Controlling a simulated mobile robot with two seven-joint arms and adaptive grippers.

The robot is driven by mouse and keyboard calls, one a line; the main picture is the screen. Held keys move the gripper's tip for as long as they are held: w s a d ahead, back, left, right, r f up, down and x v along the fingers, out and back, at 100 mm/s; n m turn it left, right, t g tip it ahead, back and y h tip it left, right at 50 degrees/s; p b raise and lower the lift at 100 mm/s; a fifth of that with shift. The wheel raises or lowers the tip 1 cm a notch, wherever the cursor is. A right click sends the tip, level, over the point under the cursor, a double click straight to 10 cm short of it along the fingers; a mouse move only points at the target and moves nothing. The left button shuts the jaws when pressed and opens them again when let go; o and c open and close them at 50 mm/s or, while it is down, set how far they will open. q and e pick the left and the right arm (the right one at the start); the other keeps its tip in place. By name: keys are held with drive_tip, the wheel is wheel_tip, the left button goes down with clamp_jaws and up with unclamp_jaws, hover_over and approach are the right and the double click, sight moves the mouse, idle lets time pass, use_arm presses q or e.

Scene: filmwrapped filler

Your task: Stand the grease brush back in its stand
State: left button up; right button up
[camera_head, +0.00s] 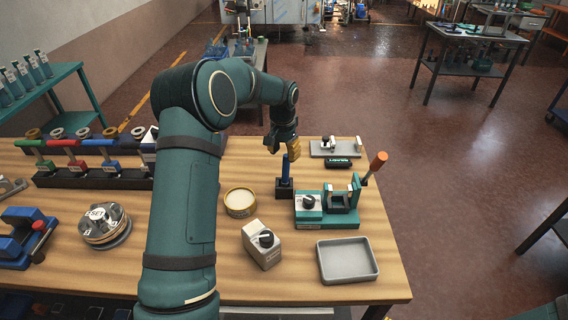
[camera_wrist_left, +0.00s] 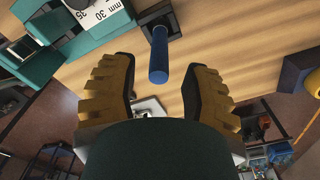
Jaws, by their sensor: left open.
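The grease brush, as far as I can tell, is the blue-handled item (camera_head: 285,168) upright in a small black block, its stand (camera_head: 284,188). Its bristles are hidden. In the left wrist view the blue handle (camera_wrist_left: 159,55) points toward me, with the dark stand (camera_wrist_left: 158,20) behind it. My left gripper (camera_head: 292,146) has yellow ridged fingers and is just above the handle top in the head view. In the wrist view its fingers (camera_wrist_left: 158,88) are apart, with the handle lying between and beyond the tips, not gripped. My right gripper is not in view.
A round yellow-rimmed tin (camera_head: 240,202) stands left of the stand. A teal fixture (camera_head: 328,208) with an orange-handled tool (camera_head: 376,163) stands right.

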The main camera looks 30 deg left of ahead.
use_arm(q)
wheel_tip(320, 180, up, 5)
drive_tip(key=shift+r, duration=0.15)
drive_tip(key=shift+s, duration=0.15)
idle(0.5)
